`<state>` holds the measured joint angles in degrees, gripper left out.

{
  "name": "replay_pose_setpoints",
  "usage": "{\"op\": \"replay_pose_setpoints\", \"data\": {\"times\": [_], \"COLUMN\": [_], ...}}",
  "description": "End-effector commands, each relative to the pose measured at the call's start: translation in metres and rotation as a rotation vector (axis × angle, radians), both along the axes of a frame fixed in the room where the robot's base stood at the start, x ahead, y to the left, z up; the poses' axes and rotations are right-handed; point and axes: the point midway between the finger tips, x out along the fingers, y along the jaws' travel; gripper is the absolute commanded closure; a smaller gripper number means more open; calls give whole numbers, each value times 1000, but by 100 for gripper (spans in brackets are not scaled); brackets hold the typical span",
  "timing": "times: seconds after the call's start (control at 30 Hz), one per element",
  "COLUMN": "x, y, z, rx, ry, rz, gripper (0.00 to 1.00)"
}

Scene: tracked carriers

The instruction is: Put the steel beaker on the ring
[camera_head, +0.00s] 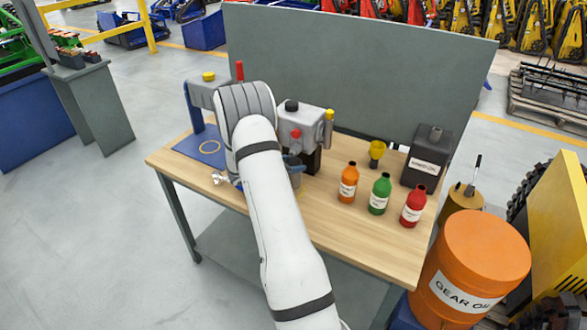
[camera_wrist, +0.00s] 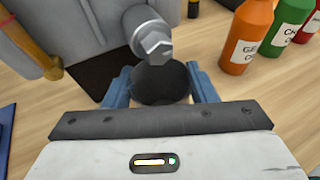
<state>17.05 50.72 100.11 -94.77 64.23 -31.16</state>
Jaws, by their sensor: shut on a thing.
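The steel beaker (camera_wrist: 160,84) shows its dark round mouth in the wrist view, directly below a grey spout. My gripper (camera_wrist: 161,90) has its blue fingers on both sides of the beaker, shut on it. In the head view my white arm hides most of the gripper and the beaker; a small grey part (camera_head: 296,179) shows at the arm's right edge. The ring (camera_head: 209,147) is a thin yellow circle on a blue mat (camera_head: 186,148) at the table's left end. It is empty where visible, left of my arm.
A grey dispensing machine (camera_head: 309,126) stands behind the beaker, its spout (camera_wrist: 150,38) overhanging it. A blue-grey stand (camera_head: 196,110) rises behind the mat. Orange (camera_head: 348,185), green (camera_head: 380,196) and red (camera_head: 413,208) bottles stand right. A crumpled silvery thing (camera_head: 220,178) lies near the mat.

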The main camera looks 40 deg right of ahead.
Motion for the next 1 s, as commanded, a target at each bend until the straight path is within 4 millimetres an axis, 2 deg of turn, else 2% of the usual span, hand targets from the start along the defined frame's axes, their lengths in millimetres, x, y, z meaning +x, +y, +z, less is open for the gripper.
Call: {"op": "replay_pose_setpoints", "data": {"times": [0.23, 0.6, 0.63, 0.9, 1.0], "x": [0, -1, -1, -1, -1], "y": [0, 0, 0, 0, 0], "z": [-27, -34, -33, -32, -32], "rx": [0, 0, 0, 0, 0], "ry": [1, -1, -1, -1, 0], "rz": [-1, -1, -1, -1, -2], "gripper": [90, 90, 48, 27, 27]}}
